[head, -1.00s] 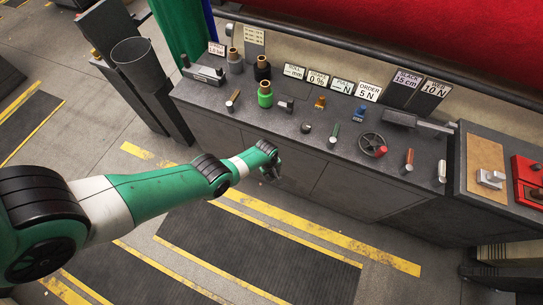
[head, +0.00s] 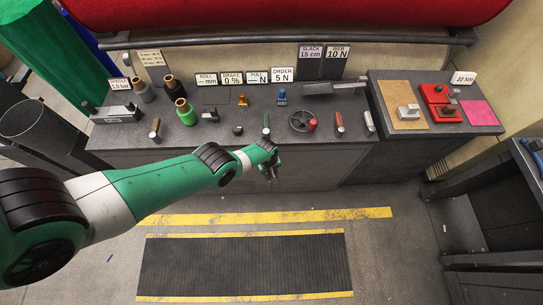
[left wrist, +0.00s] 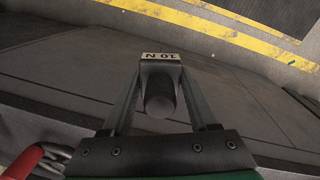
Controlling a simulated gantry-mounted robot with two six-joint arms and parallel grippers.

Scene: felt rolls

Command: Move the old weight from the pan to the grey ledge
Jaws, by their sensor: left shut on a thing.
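My left gripper (head: 270,173) hangs in front of the grey console, near its front edge. In the left wrist view the gripper (left wrist: 160,105) is shut on a dark grey weight (left wrist: 160,84) with a rounded knob and a pale "10 N" label. The weight is held clear of the console, with the console front and floor behind it. In the head view the weight is too small and dark to make out. A long grey ledge-like piece (head: 335,87) sits at the console's back right. I cannot surely pick out the pan. My right gripper is not in view.
Grey, black and green rolls (head: 185,112) stand at the left of the console top (head: 240,135). Small levers and a handwheel (head: 302,121) line its front. A side bench holds a tan mat (head: 395,92), a red device (head: 440,103) and a pink sheet (head: 479,112).

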